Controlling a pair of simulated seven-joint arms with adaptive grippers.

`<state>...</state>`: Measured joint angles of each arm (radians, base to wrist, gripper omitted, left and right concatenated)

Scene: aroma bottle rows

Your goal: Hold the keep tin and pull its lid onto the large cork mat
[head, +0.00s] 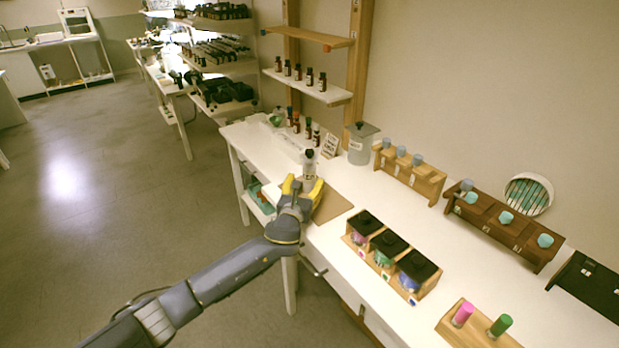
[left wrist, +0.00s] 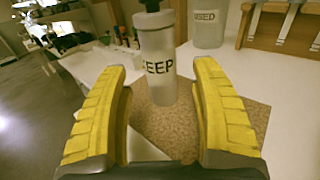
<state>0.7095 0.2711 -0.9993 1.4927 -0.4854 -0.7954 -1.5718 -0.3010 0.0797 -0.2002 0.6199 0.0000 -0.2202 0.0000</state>
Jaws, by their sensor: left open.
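The keep tin (head: 309,166), a pale grey cylinder, stands upright near the table's left edge; its label, partly legible as "EEP", faces me in the left wrist view (left wrist: 156,68). Its lid with a dark knob (left wrist: 150,5) is on top, cut by the upper picture edge there. The cork mat (head: 332,208) lies on the table in front of the tin, and shows between and beyond the fingers in the left wrist view (left wrist: 165,133). My left gripper (head: 302,184) is open, its yellow fingers spread just short of the tin, with nothing between them. My right gripper is out of view.
A larger grey lidded tin (head: 361,145) stands behind to the right. Small dark bottles and a sign (head: 330,145) stand behind the keep tin. A wooden rack of black-lidded jars (head: 388,255) is right of the mat. Wooden racks (head: 408,178) line the wall side.

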